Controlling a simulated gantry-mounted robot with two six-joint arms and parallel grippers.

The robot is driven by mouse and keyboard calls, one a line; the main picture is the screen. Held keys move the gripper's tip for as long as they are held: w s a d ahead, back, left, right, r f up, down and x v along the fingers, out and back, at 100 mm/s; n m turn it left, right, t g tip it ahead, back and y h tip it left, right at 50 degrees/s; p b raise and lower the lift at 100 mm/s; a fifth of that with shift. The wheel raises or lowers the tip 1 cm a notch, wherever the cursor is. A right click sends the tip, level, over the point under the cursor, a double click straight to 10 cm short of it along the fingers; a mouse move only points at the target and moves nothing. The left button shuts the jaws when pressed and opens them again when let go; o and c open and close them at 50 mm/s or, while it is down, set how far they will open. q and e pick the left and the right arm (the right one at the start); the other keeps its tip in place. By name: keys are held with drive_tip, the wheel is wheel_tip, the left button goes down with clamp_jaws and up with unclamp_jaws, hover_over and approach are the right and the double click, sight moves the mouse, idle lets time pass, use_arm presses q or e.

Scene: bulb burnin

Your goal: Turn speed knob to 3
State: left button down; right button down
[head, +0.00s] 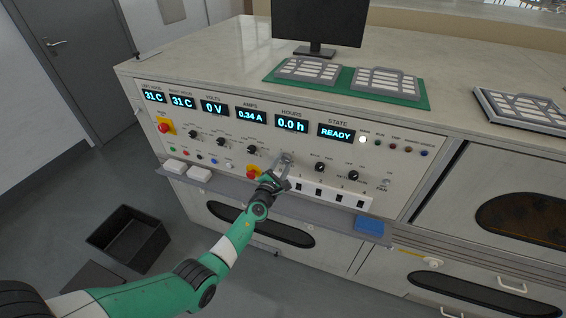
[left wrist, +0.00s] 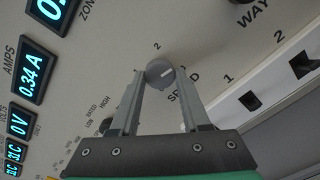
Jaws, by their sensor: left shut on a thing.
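The speed knob (left wrist: 157,64) is a small round grey knob on the control panel (head: 228,160), with the word SPEED printed beside it. My right gripper is not in view.
Displays read 31 C, 0 V, 0.34 A, 0.0 h and READY (head: 336,132). Other black knobs (head: 320,167) and red buttons (head: 164,128) sit close by.

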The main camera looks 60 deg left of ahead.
use_arm(q)
drive_tip(key=m+p, duration=0.1)
drive_tip(key=m, duration=0.5)
drive_tip(key=shift+r, duration=0.1)
drive_tip(key=shift+m, duration=0.4)
drive_tip(key=shift+c, duration=1.9)
unclamp_jaws()
drive_tip(key=shift+s, duration=0.1)
